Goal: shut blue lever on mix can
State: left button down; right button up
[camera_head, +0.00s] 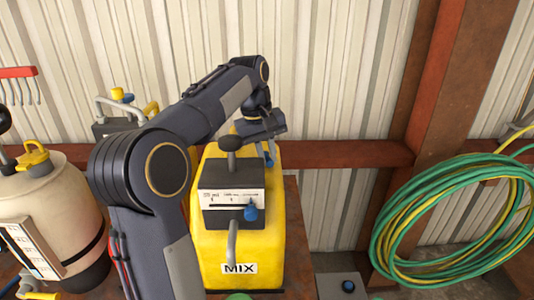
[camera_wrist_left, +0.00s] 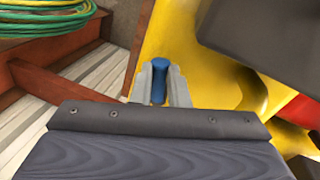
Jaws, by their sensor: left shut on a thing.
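The yellow mix can (camera_head: 262,250) stands on the rusty bench with a white "MIX" label on its front. On its top are a dark box with a white scale and a blue knob (camera_head: 251,213). My left arm reaches over the can from the left. My left gripper (camera_head: 267,160) is behind the dark box, near the can's back end. In the left wrist view the gripper (camera_wrist_left: 159,85) is shut on the blue lever (camera_wrist_left: 159,82), which shows between its fingers beside the yellow body. How far the lever is turned is not clear. My right gripper is not in view.
A cream tank with a yellow handle (camera_head: 35,158) stands at the left. A coiled green and yellow hose (camera_head: 440,215) hangs at the right. A grey box with a blue button (camera_head: 347,286) is at the lower right. The ribbed metal wall is close behind.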

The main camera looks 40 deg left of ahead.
pick_arm(q)
jog(key=shift+s+a+r+m+p, duration=0.15)
jog(key=shift+a+r+m+p, duration=0.1)
jog(key=shift+m+p, duration=0.5)
jog(key=shift+s+m+p, duration=0.1)
jog(key=shift+m+p, duration=0.25)
jog(key=shift+a+f+m, duration=0.15)
jog(key=shift+f+m, duration=0.05)
jog(key=shift+m, duration=0.3)
jog(key=c, duration=1.4)
grip_release()
jog(key=shift+h, duration=0.3)
